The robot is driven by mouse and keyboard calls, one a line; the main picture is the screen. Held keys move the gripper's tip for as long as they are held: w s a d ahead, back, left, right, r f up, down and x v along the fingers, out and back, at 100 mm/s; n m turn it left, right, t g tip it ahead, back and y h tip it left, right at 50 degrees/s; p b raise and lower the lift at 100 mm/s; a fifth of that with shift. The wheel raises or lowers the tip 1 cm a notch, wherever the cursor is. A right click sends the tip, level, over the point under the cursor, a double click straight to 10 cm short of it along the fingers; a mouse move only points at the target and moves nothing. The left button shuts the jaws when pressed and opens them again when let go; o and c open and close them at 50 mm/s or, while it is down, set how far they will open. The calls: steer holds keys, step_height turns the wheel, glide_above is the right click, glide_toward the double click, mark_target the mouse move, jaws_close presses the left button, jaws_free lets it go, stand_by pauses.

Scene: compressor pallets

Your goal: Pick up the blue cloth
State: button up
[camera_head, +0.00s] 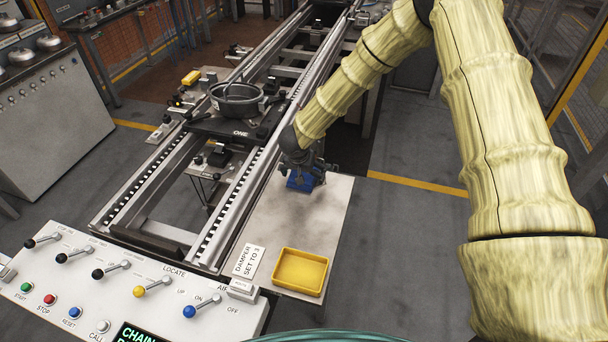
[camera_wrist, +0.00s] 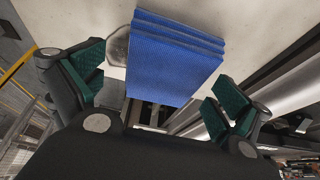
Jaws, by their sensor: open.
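The blue cloth (camera_head: 301,183) lies folded on the pale side table, toward its far end. In the wrist view the cloth (camera_wrist: 175,58) shows as a ribbed blue stack of several layers. My gripper (camera_head: 306,170) is directly over the cloth in the head view and partly hides it. In the wrist view my gripper (camera_wrist: 155,95) is open, with a green-padded finger on each side of the cloth and gaps between pads and cloth. I cannot tell how far the fingertips are above the table.
The side table (camera_head: 285,222) also bears a yellow tray (camera_head: 300,271) and a "DAMPER SET TO 3" card (camera_head: 249,262) at its near end. The conveyor rail (camera_head: 240,180) runs along its left. A lever panel (camera_head: 130,285) stands in front. Table surface between cloth and tray is clear.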

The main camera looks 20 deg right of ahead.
steer(key=shift+w+f, duration=0.55)
steer(key=shift+c, duration=0.4)
steer(key=c, duration=0.3)
steer(key=shift+s+r, duration=0.25)
steer(key=shift+r, duration=0.05)
steer(key=c, duration=0.6)
steer(key=shift+w+f, duration=0.15)
steer(key=shift+r+b, duration=0.4)
steer(key=shift+r, duration=0.45)
steer(key=shift+r+b, duration=0.3)
steer(key=shift+r, duration=0.6)
steer(key=s+b, duration=0.1)
steer(key=s, duration=0.4)
steer(key=s+a+r+b, duration=0.1)
steer(key=s, duration=0.4)
steer(key=s+b, duration=0.2)
steer(key=s, duration=0.4)
steer(key=shift+a+r, duration=0.15)
steer(key=shift+r, duration=0.15)
